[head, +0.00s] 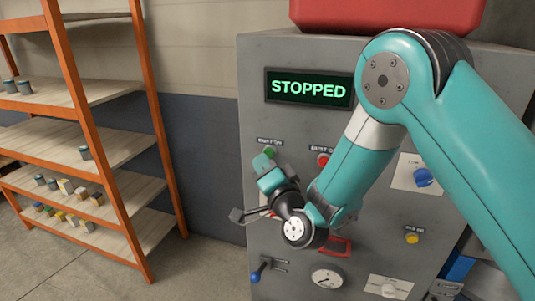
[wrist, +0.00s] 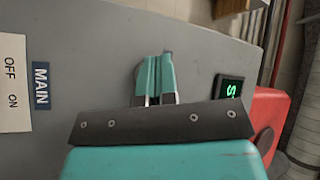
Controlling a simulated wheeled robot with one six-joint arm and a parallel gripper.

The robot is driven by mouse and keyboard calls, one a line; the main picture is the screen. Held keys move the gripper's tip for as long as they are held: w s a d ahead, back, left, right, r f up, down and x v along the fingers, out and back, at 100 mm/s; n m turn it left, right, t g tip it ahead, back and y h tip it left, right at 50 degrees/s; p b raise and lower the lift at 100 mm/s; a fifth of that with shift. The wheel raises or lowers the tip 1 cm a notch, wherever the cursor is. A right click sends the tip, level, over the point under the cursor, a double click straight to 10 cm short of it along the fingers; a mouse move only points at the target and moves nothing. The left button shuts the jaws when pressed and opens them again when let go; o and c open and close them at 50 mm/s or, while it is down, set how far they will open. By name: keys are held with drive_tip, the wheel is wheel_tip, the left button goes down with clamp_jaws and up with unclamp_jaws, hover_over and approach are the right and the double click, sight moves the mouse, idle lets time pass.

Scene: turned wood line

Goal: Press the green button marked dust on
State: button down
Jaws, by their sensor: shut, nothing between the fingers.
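The green button (head: 270,151) sits on the grey control panel in the head view, under a small label that is only partly legible. My gripper (head: 263,163) is shut and empty, with its teal fingers just below the green button in the picture. I cannot tell whether the fingertips touch the button or stand off the panel. In the wrist view my shut gripper (wrist: 154,62) points at the grey panel face, and the green button cannot be made out there. The display (head: 309,87) reads STOPPED in green letters.
A red button (head: 323,159) is right of the green one. A blue knob (head: 423,177), yellow button (head: 412,238), gauge (head: 327,278) and blue lever (head: 257,271) share the panel. My arm covers much of its middle. An orange-framed shelf (head: 110,180) stands left.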

drive_tip(key=shift+w+d, duration=0.1)
drive_tip(key=shift+w, duration=0.05)
drive_tip(key=shift+w, duration=0.25)
drive_tip(key=shift+w+d, duration=0.2)
drive_tip(key=shift+w, duration=0.15)
idle(0.6)
drive_tip(key=shift+s, duration=0.1)
drive_tip(key=shift+s+a, duration=0.25)
drive_tip(key=shift+s, duration=0.4)
drive_tip(key=shift+s+a, duration=0.1)
drive_tip(key=shift+s, duration=0.05)
drive_tip(key=shift+s+a, duration=0.25)
drive_tip(key=shift+s, duration=0.5)
drive_tip(key=shift+s+a, duration=0.25)
drive_tip(key=shift+s, duration=0.5)
drive_tip(key=shift+s+a, duration=0.25)
drive_tip(key=shift+s, duration=0.5)
